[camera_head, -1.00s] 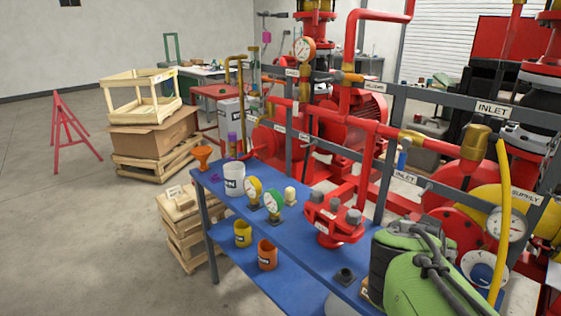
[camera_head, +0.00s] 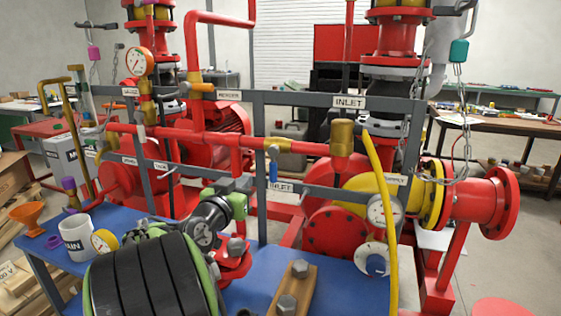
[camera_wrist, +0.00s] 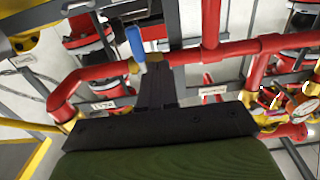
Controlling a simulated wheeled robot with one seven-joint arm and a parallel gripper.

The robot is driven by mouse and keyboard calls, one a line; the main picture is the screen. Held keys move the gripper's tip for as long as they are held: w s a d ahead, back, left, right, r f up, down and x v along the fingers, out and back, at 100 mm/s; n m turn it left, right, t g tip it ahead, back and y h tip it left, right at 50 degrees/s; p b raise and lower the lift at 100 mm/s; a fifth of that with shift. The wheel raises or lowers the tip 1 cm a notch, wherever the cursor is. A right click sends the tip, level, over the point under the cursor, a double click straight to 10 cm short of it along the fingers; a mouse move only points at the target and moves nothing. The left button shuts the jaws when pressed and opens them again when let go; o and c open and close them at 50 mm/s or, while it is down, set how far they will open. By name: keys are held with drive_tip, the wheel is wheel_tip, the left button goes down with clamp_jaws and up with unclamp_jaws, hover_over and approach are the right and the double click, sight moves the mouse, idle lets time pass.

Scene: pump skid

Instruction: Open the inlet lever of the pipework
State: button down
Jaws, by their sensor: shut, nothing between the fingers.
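The inlet lever (camera_head: 273,172) is a blue handle hanging from a brass valve on the horizontal red pipe (camera_head: 310,149), above a lower INLET label (camera_head: 281,187). The handle lies crosswise to the pipe. In the wrist view the blue lever (camera_wrist: 136,45) shows just beyond and left of my fingertips. My gripper (camera_wrist: 155,68) is dark, shut and empty. It points at the pipe near the brass valve; I cannot tell whether it touches. In the head view my black and green arm reaches from the lower left, with its end left of the lever.
Grey frame rails (camera_head: 300,100) cross above and below the pipe.

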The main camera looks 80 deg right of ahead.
drive_tip(key=shift+d+p, duration=3.8)
drive_tip(key=shift+d, duration=0.7)
drive_tip(key=shift+s+r+p, duration=1.25)
drive_tip(key=shift+s+p, duration=0.6)
drive_tip(key=shift+s, duration=3.1)
drive_tip(key=w+a+f+b, duration=0.1)
drive_tip(key=a+b, duration=0.7)
drive_tip(key=a, duration=0.1)
drive_tip(key=shift+a+f, duration=0.2)
drive_tip(key=shift+a, duration=0.2)
